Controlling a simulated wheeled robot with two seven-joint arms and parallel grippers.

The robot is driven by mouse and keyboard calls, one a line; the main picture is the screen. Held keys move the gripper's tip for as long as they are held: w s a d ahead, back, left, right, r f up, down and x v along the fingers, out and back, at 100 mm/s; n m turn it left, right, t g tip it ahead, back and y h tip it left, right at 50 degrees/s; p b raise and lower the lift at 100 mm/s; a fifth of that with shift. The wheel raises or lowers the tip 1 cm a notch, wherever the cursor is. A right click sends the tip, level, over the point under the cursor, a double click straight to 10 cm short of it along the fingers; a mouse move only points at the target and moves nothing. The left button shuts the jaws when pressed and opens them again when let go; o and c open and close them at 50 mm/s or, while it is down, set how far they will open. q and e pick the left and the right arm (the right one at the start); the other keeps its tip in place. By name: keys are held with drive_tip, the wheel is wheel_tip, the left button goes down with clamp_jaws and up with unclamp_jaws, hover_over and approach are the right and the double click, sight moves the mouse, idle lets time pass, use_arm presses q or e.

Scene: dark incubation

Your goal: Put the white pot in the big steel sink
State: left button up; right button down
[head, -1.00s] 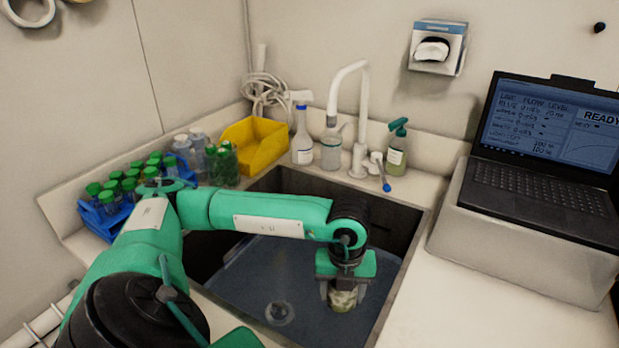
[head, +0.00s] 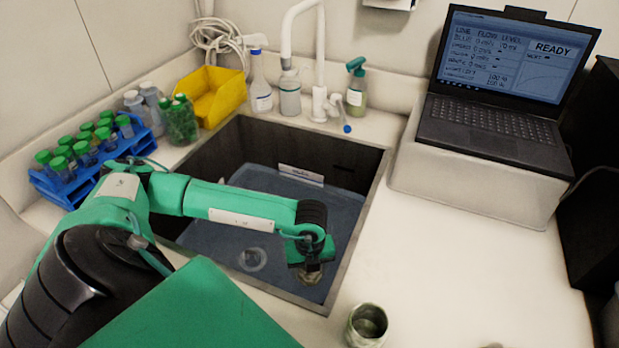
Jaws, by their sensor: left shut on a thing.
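The big steel sink (head: 240,145) is a dark, deep basin with a blue-grey floor, set into the pale counter. My left gripper (head: 309,274) is over the front right part of the sink, pointing down. It is shut on a small pale, mottled thing, seemingly the white pot (head: 311,280), mostly hidden under the wrist. I cannot tell whether it touches the sink floor. Another small pot (head: 367,326), pale and mottled with an open top, stands upright on the counter to the right of the sink's front corner. My right gripper is not in view.
A blue rack (head: 90,180) of green-capped tubes, a yellow bin (head: 212,98), bottles (head: 290,95) and a white tap (head: 320,50) line the sink's left and back. A laptop (head: 495,130) stands on a raised block at right.

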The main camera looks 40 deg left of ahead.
sight(310, 278)
use_arm(q)
wheel_tip(310, 278, down, 4)
drive_tip(key=shift+f, duration=0.35)
drive_tip(key=o, duration=1)
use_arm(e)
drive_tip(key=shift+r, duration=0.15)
